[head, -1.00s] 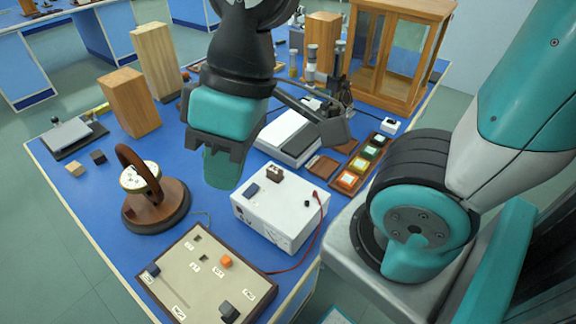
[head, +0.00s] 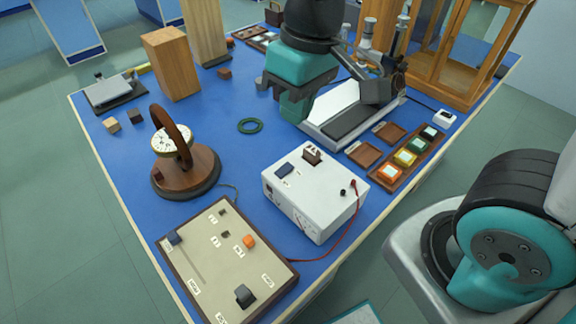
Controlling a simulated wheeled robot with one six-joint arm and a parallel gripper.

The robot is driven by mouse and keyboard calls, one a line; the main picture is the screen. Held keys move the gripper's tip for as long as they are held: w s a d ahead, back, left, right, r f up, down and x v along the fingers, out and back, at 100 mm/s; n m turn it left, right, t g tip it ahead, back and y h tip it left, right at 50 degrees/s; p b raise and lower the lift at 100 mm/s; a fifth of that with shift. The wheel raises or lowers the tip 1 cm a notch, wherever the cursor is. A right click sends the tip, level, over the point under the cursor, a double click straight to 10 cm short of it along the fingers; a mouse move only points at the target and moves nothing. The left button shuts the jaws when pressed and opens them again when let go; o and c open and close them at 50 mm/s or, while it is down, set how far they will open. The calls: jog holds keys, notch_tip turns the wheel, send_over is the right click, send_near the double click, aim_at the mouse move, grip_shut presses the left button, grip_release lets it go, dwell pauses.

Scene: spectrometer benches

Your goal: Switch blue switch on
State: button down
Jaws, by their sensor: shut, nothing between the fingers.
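A white box (head: 316,207) stands on the blue bench and bears a small dark blue rocker-like piece (head: 285,170) on its top. A beige panel in a dark frame (head: 207,268) lies in front of it, to the left. The panel carries another small dark blue piece (head: 175,238) at its left edge, an orange piece (head: 249,241) and a dark grey piece (head: 244,295). I cannot tell which blue piece is the switch, or its position. My gripper (head: 293,110) is shut and empty, above the bench beyond the white box, touching neither blue piece.
A round dial instrument on a wooden base (head: 184,174) stands left of the white box. A green ring (head: 250,126) lies behind. A tray of coloured blocks (head: 408,159) lies to the right. A red cable (head: 345,236) runs from the box towards the panel.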

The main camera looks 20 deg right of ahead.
aim_at(289, 166)
jog(key=w+d+f+m+h+b, duration=0.1)
jog(key=w+f+h+b, duration=0.1)
jog(key=w+f, duration=0.6)
jog(key=shift+w+f+m+h+b, duration=0.4)
jog(key=shift+w+h, duration=0.15)
jog(key=shift+h, duration=0.15)
jog(key=shift+d, duration=0.1)
jog(key=f, duration=0.4)
jog(key=d+f, duration=0.1)
jog(key=f, duration=0.4)
jog(key=d+f+p, duration=0.1)
jog(key=f, duration=0.4)
jog(key=shift+w, duration=0.3)
jog(key=shift+f+y, duration=0.15)
jog(key=shift+y, duration=0.15)
